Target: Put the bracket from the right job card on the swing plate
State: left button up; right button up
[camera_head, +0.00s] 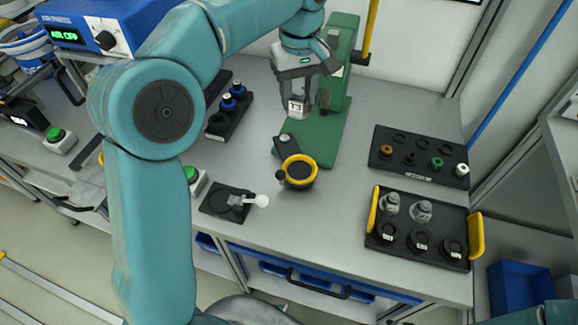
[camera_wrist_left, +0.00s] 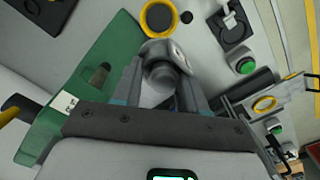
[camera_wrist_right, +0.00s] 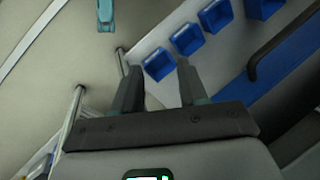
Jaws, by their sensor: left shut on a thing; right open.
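My left gripper (camera_head: 297,98) is shut on a grey metal bracket (camera_wrist_left: 164,62), in front of the green press stand (camera_head: 325,150). In the head view a small white label (camera_head: 297,107) shows at the fingertips; the bracket is mostly hidden there. The swing plate (camera_head: 298,172), a dark disc with a yellow ring, lies below and apart from the bracket; it also shows in the left wrist view (camera_wrist_left: 158,17). My right gripper (camera_wrist_right: 158,82) is open and empty, beside the bench front. I cannot pick out the job cards.
A black tray with yellow handles (camera_head: 376,248) holds two grey metal parts and several labelled dark round pieces. Behind it stands a rack (camera_head: 420,173) of coloured pegs. A black plate with a white-knobbed lever (camera_head: 262,201) lies left of the swing plate. Blue bins (camera_wrist_right: 188,39) hang below the bench.

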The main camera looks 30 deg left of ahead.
pick_arm(q)
jog(key=shift+d+f, duration=0.1)
jog(key=shift+d, duration=0.15)
jog(key=b, duration=0.2)
send_over(299, 169)
notch_tip(299, 169, down, 15)
jog(key=shift+f, duration=2.35)
pick_arm(e)
jog(key=shift+x, duration=1.1)
jog(key=shift+d, duration=0.15)
